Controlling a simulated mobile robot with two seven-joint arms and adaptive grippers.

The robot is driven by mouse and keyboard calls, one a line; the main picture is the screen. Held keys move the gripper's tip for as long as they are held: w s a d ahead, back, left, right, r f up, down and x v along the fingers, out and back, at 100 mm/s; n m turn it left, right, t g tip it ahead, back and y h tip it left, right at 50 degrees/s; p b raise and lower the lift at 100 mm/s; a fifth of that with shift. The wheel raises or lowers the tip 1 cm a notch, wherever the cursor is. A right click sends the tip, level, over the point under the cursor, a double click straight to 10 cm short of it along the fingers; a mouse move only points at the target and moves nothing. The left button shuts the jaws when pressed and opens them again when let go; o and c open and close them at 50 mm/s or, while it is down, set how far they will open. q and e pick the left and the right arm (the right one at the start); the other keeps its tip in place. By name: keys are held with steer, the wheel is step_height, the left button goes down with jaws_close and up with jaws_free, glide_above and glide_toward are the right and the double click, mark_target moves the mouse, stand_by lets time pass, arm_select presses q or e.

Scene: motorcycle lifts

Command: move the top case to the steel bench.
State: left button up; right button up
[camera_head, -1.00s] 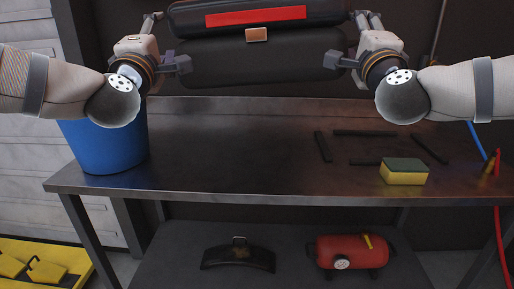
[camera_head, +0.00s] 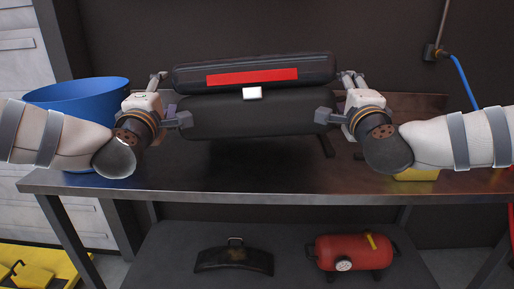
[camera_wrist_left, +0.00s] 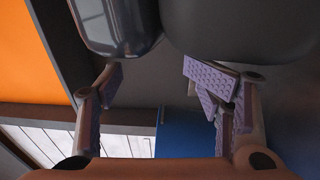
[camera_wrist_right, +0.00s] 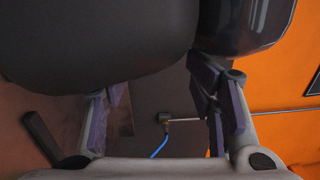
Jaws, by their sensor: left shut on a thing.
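The black top case (camera_head: 255,117), with a red strip and a small light latch on its front, is held level with a slight tilt above the steel bench (camera_head: 300,180). A dark shadow lies on the bench below it. My left gripper (camera_head: 180,118) is shut on the case's left end. My right gripper (camera_head: 328,120) is at its right end and looks shut on it. In the left wrist view the case (camera_wrist_left: 240,25) fills the top, beyond the finger pads. The right wrist view also shows the case (camera_wrist_right: 95,45) close to the fingers.
A blue bucket (camera_head: 75,92) stands on the bench at the left, behind my left arm. A yellow sponge (camera_head: 418,175) is partly hidden by my right arm. A red tank (camera_head: 350,252) and a dark curved part (camera_head: 234,258) sit on the lower shelf.

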arm_select(q)
steer(key=shift+s+d+r+h, duration=0.15)
steer(key=shift+d+r+h, duration=0.05)
steer(key=shift+r, duration=0.4)
steer(key=shift+s+d+r+h, duration=0.15)
steer(key=shift+d+r+h, duration=0.05)
steer(key=shift+r, duration=0.4)
steer(key=o, duration=0.9)
steer(key=shift+s+a, duration=0.15)
steer(key=shift+a, duration=0.75)
steer(key=shift+c, duration=0.2)
arm_select(e)
steer(key=shift+s+d+r+n+y, duration=0.3)
steer(key=shift+s+r+n+y, duration=0.15)
steer(key=shift+r, duration=0.35)
steer(key=o, duration=0.6)
steer(key=shift+d, duration=0.15)
arm_select(q)
steer(key=shift+a+f, duration=0.2)
steer(key=shift+a, duration=0.1)
arm_select(e)
steer(key=shift+f, duration=0.1)
